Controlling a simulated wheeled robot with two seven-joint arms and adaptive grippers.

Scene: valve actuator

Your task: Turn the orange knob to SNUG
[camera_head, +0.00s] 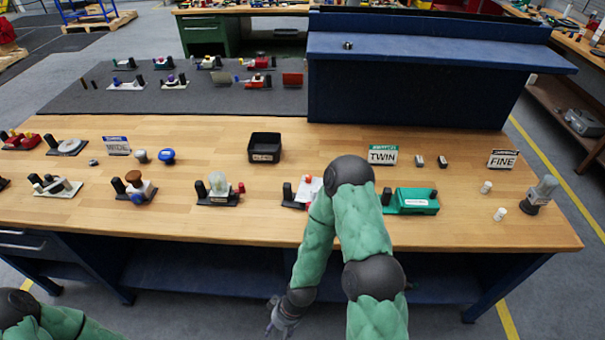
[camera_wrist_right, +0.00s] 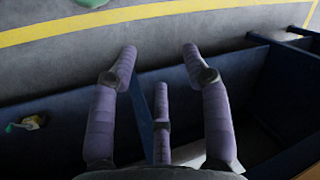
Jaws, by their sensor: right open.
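I cannot pick out an orange knob for certain, and no SNUG mark is legible. A white device with a small red-orange part (camera_head: 303,191) stands at the front middle of the bench, partly hidden behind my right arm. A brown-topped knob device (camera_head: 135,187) stands further left. My right gripper (camera_head: 277,322) hangs low in front of the bench, below the top's front edge. In the right wrist view its fingers (camera_wrist_right: 160,55) are spread and empty, over the floor and a dark blue frame. My left gripper is out of view; only part of my left arm shows.
The wooden bench top (camera_head: 220,215) carries several valve-like devices, a black tray (camera_head: 264,147), a green box (camera_head: 415,201) and signs reading TWIN (camera_head: 382,157) and FINE (camera_head: 503,159). A blue raised shelf (camera_head: 430,50) stands behind. Bare wood lies between the devices.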

